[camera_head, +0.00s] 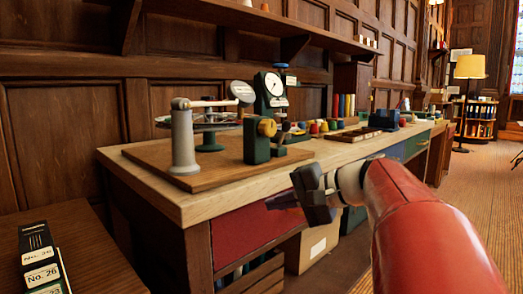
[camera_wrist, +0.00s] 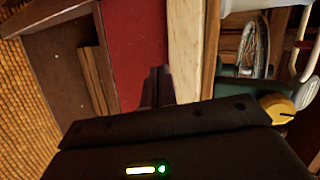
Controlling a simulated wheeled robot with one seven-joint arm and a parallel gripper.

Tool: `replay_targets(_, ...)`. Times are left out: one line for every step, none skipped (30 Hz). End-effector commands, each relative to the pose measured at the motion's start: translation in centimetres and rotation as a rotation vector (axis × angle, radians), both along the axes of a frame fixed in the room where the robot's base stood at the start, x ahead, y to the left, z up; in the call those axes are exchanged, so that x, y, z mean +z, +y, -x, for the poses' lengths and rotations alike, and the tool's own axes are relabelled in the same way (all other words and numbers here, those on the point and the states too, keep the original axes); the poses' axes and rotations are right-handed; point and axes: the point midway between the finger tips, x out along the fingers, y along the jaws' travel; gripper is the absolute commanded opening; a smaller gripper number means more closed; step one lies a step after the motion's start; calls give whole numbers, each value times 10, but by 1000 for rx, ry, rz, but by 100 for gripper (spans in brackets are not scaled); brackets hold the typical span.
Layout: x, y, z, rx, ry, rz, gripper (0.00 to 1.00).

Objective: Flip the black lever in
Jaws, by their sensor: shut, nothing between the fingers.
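I cannot clearly make out a black lever in either view. A dark green block (camera_head: 257,147) with a yellow knob (camera_head: 267,127) stands on the wooden board (camera_head: 215,172) at the near end of the bench. The yellow knob also shows at the right of the wrist view (camera_wrist: 275,107). My gripper (camera_head: 284,200) is shut and empty. It is in front of the bench, below the top edge and beside the red drawer front (camera_head: 252,230). In the wrist view its fingers (camera_wrist: 156,82) appear against the red panel and the pale bench edge.
A grey post (camera_head: 183,140), a wheel-like instrument (camera_head: 209,124) and a round dial (camera_head: 273,86) share the board. Small coloured items and a wooden tray (camera_head: 358,134) lie farther along the bench. A black labelled box (camera_head: 40,258) sits lower left. Open floor (camera_head: 470,185) lies right.

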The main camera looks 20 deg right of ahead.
Motion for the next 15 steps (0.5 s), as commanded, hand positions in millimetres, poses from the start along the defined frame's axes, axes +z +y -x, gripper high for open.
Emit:
replay_targets(4,-26,-10,-28,-47,-64,0)
replay_targets(12,-39,-14,-38,-79,-102,0)
replay_targets(21,-58,-17,-52,-126,-151,0)
replay_targets(29,-73,-19,-60,-162,-184,0)
replay_targets(36,-87,-20,-69,-201,-217,0)
replay_targets(45,-107,-19,-79,-252,-255,0)
replay_targets(52,-121,-18,-84,-287,-280,0)
replay_targets(57,-134,-16,-90,-323,-303,0)
replay_targets(64,-149,-12,-94,-366,-329,0)
replay_targets(69,-158,-9,-98,-395,-343,0)
replay_targets(73,-167,-7,-99,-419,-356,0)
replay_targets(78,-176,-3,-101,-448,-369,0)
replay_targets(80,-182,-1,-103,-465,-378,0)
replay_targets(83,-186,1,-102,-479,-383,0)
replay_targets(86,-190,3,-102,-494,-390,0)
